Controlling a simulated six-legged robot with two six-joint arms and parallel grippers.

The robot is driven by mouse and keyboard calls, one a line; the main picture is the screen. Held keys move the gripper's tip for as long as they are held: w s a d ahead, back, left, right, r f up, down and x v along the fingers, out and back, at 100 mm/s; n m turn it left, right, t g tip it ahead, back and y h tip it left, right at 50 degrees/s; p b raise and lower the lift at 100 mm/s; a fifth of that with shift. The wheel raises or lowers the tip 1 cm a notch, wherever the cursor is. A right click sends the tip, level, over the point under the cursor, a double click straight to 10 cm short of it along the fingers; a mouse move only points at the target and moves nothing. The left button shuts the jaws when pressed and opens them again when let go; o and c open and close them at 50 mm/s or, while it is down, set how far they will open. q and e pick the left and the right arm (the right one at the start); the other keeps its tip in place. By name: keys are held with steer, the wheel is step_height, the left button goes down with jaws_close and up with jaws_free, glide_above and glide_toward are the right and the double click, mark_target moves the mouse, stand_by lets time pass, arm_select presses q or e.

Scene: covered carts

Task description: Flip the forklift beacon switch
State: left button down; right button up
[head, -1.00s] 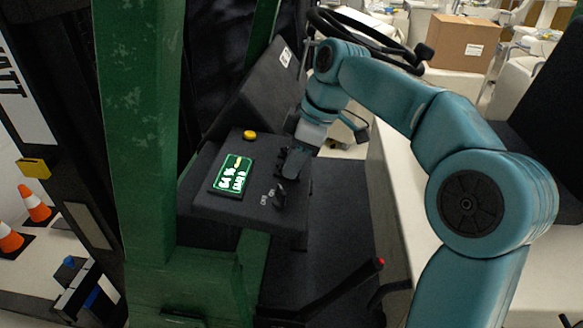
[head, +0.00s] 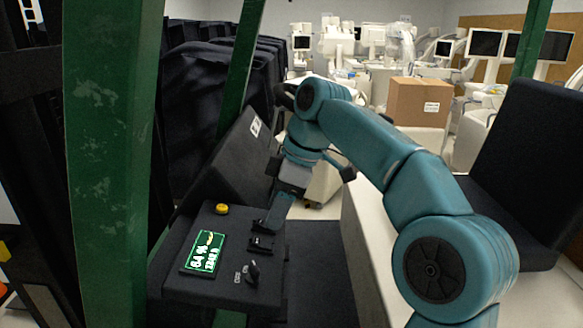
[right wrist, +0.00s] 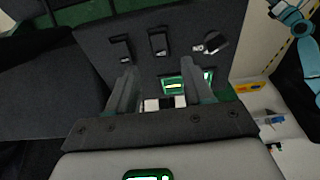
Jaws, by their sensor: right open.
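The forklift's dark console (head: 175,285) has a lit green display (head: 203,253), a yellow button (head: 221,209) and several small dark switches, one (head: 252,271) at its near edge. I cannot tell which is the beacon switch. My right gripper (head: 268,225) is open over the far right part of the console, close to another switch (head: 262,243). In the right wrist view, the open fingers (right wrist: 158,92) point at the console, with three switches (right wrist: 158,41) beyond their tips and a green-lit patch (right wrist: 186,83) partly behind one finger. Contact is not clear. My left gripper is not in view.
A green post (head: 105,160) stands close at the left. A dark seat (head: 525,165) is on the right, beside a pale body panel (head: 365,245). A cardboard box (head: 418,102) and white carts with screens stand behind. Dark covered carts (head: 205,100) line the back left.

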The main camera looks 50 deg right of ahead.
steer(key=p+v, duration=0.3)
steer(key=v, duration=0.6)
steer(key=shift+r, duration=0.1)
steer(key=shift+s, duration=0.1)
